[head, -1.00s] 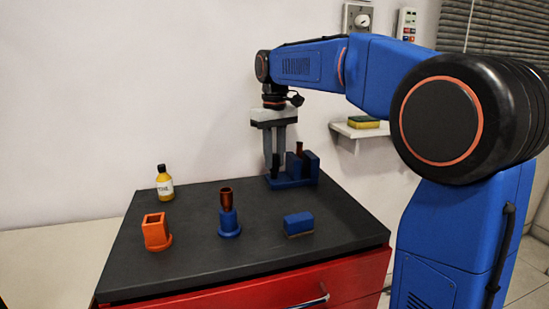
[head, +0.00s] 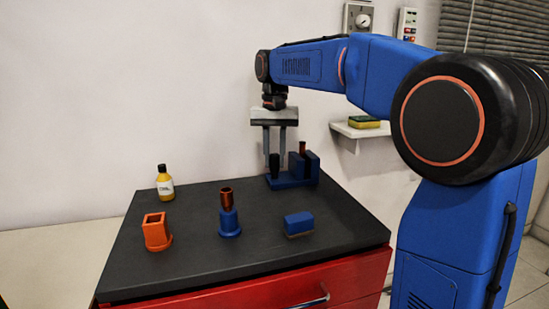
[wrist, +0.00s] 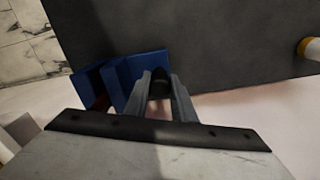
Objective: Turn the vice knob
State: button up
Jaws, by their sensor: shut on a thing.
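The blue vice (head: 290,181) stands at the back right of the dark table top, with upright blue jaws and a brown-red piece (head: 302,147) between them. Its black knob (head: 275,164) is on the left side of the vice. My gripper (head: 274,157) points down over the knob, one finger on each side. In the wrist view the two grey fingers close around the black knob (wrist: 160,76), beside the blue vice body (wrist: 120,78). The fingers hide part of the knob's sides.
A yellow bottle (head: 164,183), an orange square holder (head: 156,232), a blue stand with a brown tube (head: 229,221) and a blue block (head: 298,224) stand on the table top (head: 190,270). A wall shelf (head: 361,131) holds a sponge, behind right.

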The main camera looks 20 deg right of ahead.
aim_at(275, 155)
dwell(0.4)
jog(key=o, duration=1.1)
jog(key=shift+c, duration=0.2)
notch_tip(275, 155, up, 17)
jog(key=shift+r, duration=0.2)
